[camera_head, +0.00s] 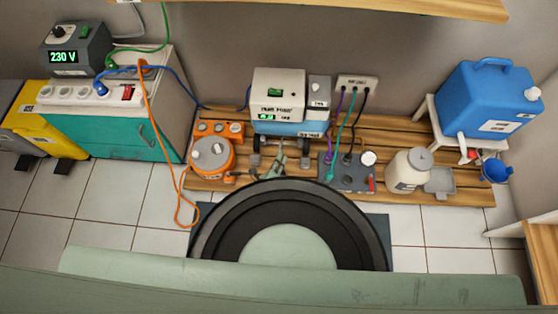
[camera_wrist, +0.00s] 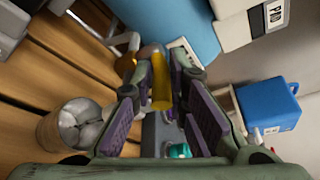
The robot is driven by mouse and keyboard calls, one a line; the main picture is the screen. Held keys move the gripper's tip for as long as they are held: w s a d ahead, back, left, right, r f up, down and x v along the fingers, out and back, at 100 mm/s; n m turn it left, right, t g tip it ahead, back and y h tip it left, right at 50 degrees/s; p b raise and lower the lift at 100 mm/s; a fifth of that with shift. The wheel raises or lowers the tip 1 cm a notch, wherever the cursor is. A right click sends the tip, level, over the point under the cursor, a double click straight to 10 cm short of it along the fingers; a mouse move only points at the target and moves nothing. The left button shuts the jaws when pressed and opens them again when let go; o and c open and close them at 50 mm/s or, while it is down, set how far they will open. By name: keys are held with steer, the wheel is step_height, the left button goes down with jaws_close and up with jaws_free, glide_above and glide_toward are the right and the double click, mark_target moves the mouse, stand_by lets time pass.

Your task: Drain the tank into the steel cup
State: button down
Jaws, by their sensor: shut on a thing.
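The blue tank (camera_head: 290,128) lies under a white-fronted unit on the wooden pallet, and its blue cylinder (camera_wrist: 170,25) fills the top of the wrist view. A yellow handle (camera_wrist: 161,92) sits beneath it, beside a brass fitting (camera_wrist: 127,66). My gripper (camera_wrist: 168,78) has its purple-padded fingers closed around the yellow handle; it reaches the tank's front in the head view (camera_head: 279,158). The steel cup (camera_wrist: 56,130) stands on the slats left of the fingers in the wrist view, open side up. I cannot make out the cup in the head view. No flow is visible.
A grey box with a teal plug (camera_head: 330,176) is right of my gripper. An orange pot (camera_head: 210,160) stands left, with an orange cable. A cream bottle (camera_head: 402,176) and a blue jug (camera_head: 487,95) on a white stand are farther right. Tiles in front are partly clear.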

steer(key=shift+w+d+r, duration=0.1)
steer(key=shift+w+r, duration=0.05)
steer(key=c, duration=1.8)
jaws_free()
steer(key=shift+o, duration=1)
